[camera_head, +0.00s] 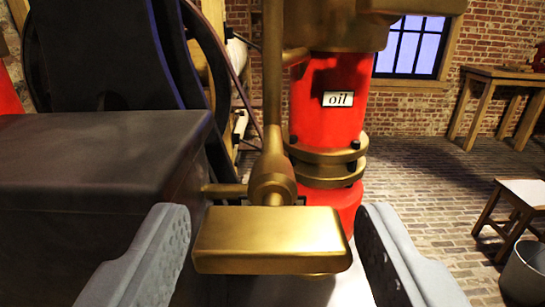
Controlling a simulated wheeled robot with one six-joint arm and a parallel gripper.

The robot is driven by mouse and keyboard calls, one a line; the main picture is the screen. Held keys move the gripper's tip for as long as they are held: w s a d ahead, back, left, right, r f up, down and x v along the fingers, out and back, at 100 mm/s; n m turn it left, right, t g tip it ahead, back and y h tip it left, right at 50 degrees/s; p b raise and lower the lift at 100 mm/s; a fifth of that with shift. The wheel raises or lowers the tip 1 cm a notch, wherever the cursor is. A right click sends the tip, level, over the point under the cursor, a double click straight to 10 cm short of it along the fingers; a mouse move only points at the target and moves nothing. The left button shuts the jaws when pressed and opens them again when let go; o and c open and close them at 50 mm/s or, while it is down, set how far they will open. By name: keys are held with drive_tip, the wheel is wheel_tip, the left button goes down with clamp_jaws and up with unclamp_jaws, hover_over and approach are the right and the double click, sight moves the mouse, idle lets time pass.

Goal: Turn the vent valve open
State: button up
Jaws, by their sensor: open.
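A brass valve with a wide, flat bar handle (272,240) is in the lower middle of the view. The bar lies crosswise. Behind it is a round brass valve body (271,180) on a vertical brass pipe (272,75), with a short side pipe on the left. My gripper (270,225) is open, with one grey finger to the left of the bar and one to the right. A gap shows between the bar and each finger, so neither appears to touch it. Whether this is the vent valve is not labelled.
A red cylinder (315,105) labelled "oil" with brass flanges stands just behind the valve. A dark metal block (90,150) fills the left side, close to the left finger. A stool (520,192), a bucket (525,270) and a wooden table (505,75) stand at right on open brick floor (425,165).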

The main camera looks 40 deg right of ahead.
drive_tip(key=shift+x, duration=1.05)
drive_tip(key=c, duration=0.7)
